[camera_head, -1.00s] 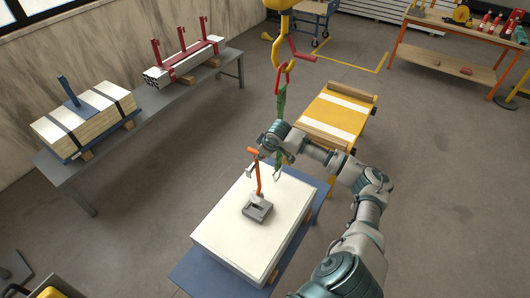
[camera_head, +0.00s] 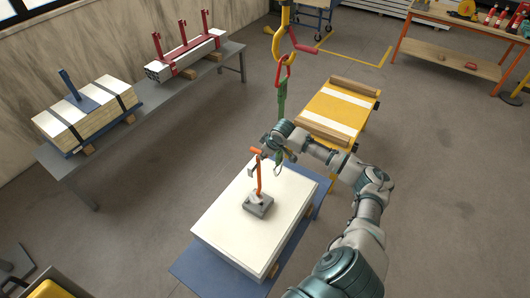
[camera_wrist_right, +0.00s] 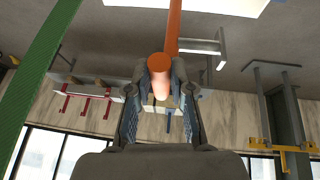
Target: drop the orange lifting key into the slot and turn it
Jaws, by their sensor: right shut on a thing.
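The orange lifting key (camera_head: 259,178) stands nearly upright above the white slab (camera_head: 221,224), its crossbar handle at the top. Its lower end meets the small grey slotted block (camera_head: 260,209) on the slab. I cannot tell how deep it sits in the slot. My right gripper (camera_head: 263,155) is at the key's handle. In the right wrist view its two fingers (camera_wrist_right: 160,98) are shut on the orange handle (camera_wrist_right: 160,64), whose round end faces the camera. My left gripper is not in view.
A yellow hook (camera_head: 283,42) with a red link and green sling (camera_head: 281,104) hangs just behind my right gripper. A yellow-topped stand (camera_head: 329,119) is behind the slab. A grey bench (camera_head: 143,107) with bundled loads is at left. Floor between is clear.

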